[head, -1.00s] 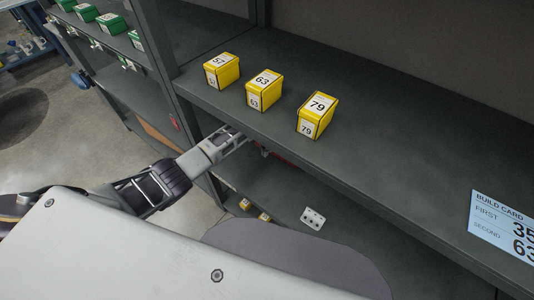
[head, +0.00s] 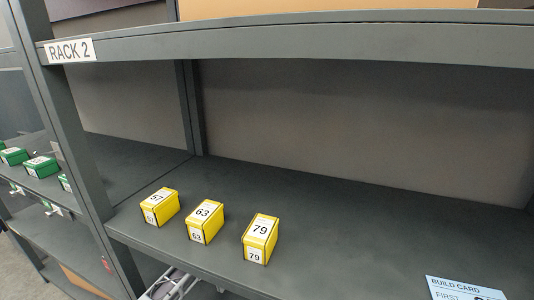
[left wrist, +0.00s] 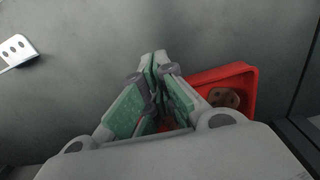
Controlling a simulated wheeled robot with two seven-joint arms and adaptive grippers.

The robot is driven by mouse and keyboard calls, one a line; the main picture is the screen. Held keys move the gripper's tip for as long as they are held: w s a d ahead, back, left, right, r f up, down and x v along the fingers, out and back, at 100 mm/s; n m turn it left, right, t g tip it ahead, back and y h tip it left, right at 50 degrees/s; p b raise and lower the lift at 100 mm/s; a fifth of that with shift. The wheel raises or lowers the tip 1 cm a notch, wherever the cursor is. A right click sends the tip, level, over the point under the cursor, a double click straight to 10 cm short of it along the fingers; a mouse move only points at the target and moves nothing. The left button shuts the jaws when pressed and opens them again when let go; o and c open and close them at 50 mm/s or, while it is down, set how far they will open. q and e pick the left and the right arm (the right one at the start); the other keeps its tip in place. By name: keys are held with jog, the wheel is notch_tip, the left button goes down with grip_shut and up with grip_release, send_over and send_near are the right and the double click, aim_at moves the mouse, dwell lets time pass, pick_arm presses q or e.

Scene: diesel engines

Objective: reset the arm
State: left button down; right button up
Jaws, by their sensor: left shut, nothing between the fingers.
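My left gripper (left wrist: 154,58) fills the middle of the left wrist view, its green-padded fingers together with nothing between them. In the head view only a grey part of it (head: 172,286) shows at the bottom edge, below the front edge of the shelf (head: 350,225). My right gripper is in neither view.
Yellow boxes marked 57 (head: 159,207), 63 (head: 205,222) and 79 (head: 260,239) stand on the shelf. A build card (head: 455,288) is at lower right. Beside the left gripper are a red tray (left wrist: 250,82) holding a brownish round part and a white holed plate (left wrist: 17,52).

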pick_arm(q)
jog(key=s+d+t+h, duration=0.1)
jog(key=s+d, duration=0.4)
jog(key=s, duration=0.8)
jog(key=s+a+r+n+t+y, duration=0.1)
jog(key=s+a+r, duration=0.4)
jog(key=s, duration=0.3)
jog(key=s+a+r+n+t, duration=0.1)
jog(key=s+a+r, duration=0.4)
jog(key=s, duration=0.2)
jog(key=s+f+g, duration=0.1)
jog(key=s+f, duration=0.2)
jog(key=f, duration=3.2)
jog(key=s+a+f, duration=0.2)
jog(key=s+f, duration=0.7)
jog(key=s, duration=0.1)
jog(key=s+a+f+g, duration=0.1)
jog(key=s+a+f, duration=0.2)
jog(key=s+f, duration=0.6)
jog(key=shift+s+f, duration=0.15)
jog(key=shift+s, duration=1.1)
